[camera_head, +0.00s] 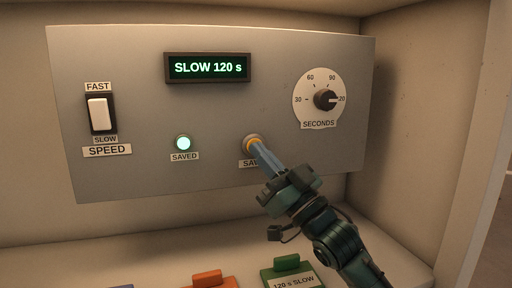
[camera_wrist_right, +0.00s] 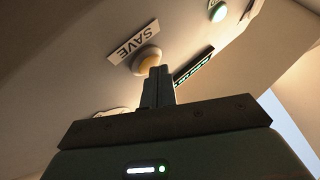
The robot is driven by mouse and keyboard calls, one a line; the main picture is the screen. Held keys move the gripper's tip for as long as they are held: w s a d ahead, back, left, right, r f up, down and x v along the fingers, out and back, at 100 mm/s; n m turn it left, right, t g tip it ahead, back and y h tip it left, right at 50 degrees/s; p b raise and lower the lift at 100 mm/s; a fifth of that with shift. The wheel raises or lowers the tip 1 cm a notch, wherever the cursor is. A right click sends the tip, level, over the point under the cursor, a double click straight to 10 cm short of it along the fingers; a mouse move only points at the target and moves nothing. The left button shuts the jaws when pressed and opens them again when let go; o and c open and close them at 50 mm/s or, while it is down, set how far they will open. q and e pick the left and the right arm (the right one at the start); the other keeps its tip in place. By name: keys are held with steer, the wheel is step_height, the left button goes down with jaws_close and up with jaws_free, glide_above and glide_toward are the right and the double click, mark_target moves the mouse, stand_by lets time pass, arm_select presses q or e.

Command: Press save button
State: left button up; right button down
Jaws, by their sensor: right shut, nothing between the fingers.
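The save button (camera_head: 252,141) is a round, yellow-orange button in a ring low on the grey panel. Its SAVE label is partly hidden behind my right gripper. My right gripper (camera_head: 257,145) is shut and empty, with its fingertips at the button; I cannot tell whether they touch it. In the right wrist view the button (camera_wrist_right: 147,60) is just beyond the closed fingertips (camera_wrist_right: 160,70), beside its SAVE label (camera_wrist_right: 132,42). The SAVED lamp (camera_head: 183,143) glows pale green. The display (camera_head: 208,67) reads SLOW 120 s. My left gripper is out of view.
The panel (camera_head: 140,90) carries a white speed switch (camera_head: 100,114) at the left and a seconds dial (camera_head: 325,100) at the right, turned toward 120. Below are a green block (camera_head: 287,264) labelled 120 s SLOW, an orange block (camera_head: 207,279) and part of a blue one.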

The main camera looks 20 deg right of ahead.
steer(key=shift+s, duration=0.9)
steer(key=s+p, duration=0.1)
steer(key=s, duration=0.4)
steer(key=shift+d, duration=0.1)
stand_by(0.5)
